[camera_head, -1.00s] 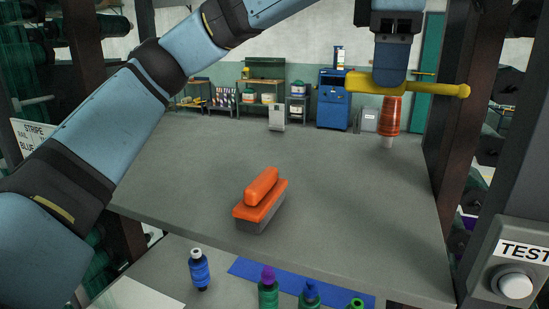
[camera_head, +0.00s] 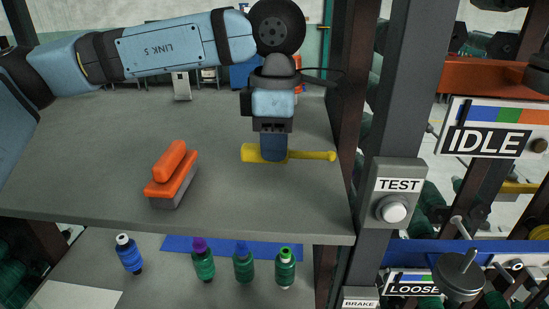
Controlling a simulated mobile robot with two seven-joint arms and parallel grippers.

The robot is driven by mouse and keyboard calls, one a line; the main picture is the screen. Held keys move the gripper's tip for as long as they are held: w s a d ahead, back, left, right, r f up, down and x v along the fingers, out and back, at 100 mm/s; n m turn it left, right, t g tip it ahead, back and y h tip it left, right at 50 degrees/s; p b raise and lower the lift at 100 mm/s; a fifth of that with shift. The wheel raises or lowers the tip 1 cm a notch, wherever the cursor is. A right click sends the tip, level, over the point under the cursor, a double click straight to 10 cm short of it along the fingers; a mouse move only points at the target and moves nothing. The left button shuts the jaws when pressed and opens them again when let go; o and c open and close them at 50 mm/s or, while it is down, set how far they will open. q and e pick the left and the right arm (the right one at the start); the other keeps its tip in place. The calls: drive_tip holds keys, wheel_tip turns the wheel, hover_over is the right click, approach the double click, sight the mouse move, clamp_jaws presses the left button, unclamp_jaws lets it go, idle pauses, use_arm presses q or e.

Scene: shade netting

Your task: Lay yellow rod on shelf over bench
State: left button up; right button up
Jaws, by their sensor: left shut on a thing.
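The yellow rod (camera_head: 315,156) lies sideways across the picture, with its thicker end at the left and a small knob at the right. My left gripper (camera_head: 273,152) points down and is shut on the rod near its thicker end. The rod is over the right part of the grey shelf (camera_head: 90,160), and I cannot tell whether it touches the surface. The bench (camera_head: 105,262) shows below the shelf's front edge. My right gripper is not in view.
An orange-handled brush (camera_head: 172,172) stands on the shelf, left of the rod. A dark upright (camera_head: 352,90) and a TEST button post (camera_head: 396,195) bound the right side.

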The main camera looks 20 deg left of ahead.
sight(275, 164)
use_arm(q)
wheel_tip(275, 164, down, 4)
drive_tip(key=shift+r+p, duration=0.25)
drive_tip(key=shift+p, duration=0.15)
drive_tip(key=shift+f, duration=0.3)
drive_tip(key=o, duration=0.9)
drive_tip(key=shift+r, duration=0.15)
wheel_tip(275, 164, up, 11)
drive_tip(key=shift+d+f+b, duration=0.1)
drive_tip(key=shift+b, duration=0.95)
drive_tip(key=shift+r, duration=0.6)
